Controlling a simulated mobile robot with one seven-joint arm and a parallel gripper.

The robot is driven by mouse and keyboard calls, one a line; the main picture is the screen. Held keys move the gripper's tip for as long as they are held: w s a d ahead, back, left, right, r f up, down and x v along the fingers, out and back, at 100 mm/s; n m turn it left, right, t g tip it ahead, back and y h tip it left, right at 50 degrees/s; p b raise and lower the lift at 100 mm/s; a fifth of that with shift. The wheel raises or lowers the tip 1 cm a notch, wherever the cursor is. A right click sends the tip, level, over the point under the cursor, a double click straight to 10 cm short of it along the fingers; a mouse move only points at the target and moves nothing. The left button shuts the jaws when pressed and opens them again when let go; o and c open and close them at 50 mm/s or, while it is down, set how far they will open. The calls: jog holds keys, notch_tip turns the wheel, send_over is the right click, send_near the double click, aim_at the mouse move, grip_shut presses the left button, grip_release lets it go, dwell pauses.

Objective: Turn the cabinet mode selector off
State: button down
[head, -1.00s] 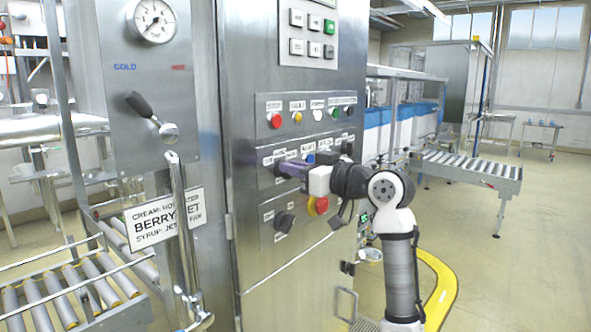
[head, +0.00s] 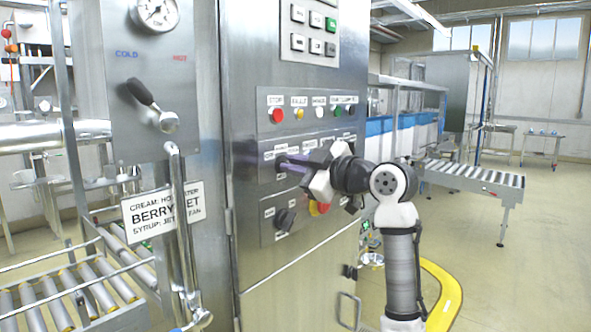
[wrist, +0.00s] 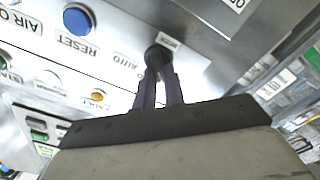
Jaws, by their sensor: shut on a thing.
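The mode selector is a small dark knob (wrist: 157,56) on the cabinet's middle panel. In the wrist view it sits between the two fingertips, beside an upside-down AUTO label (wrist: 126,60). My gripper (wrist: 159,75) is shut on this knob. In the head view my gripper (head: 281,163) reaches from the right to the left end of the middle panel, and its fingers hide the knob. The exact direction of the knob's pointer cannot be read.
A blue RESET button (wrist: 78,20) is near the knob. Above are a red stop button (head: 277,115) and other buttons. Below are a dark rotary knob (head: 285,219) and a red-yellow button (head: 318,208), partly behind my wrist. Floor at right is open.

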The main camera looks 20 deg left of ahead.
jog(key=shift+n, duration=0.5)
jog(key=c, duration=1.5)
grip_release()
jog(key=b+v, duration=0.3)
jog(key=v, duration=1.1)
jog(key=shift+a, duration=0.1)
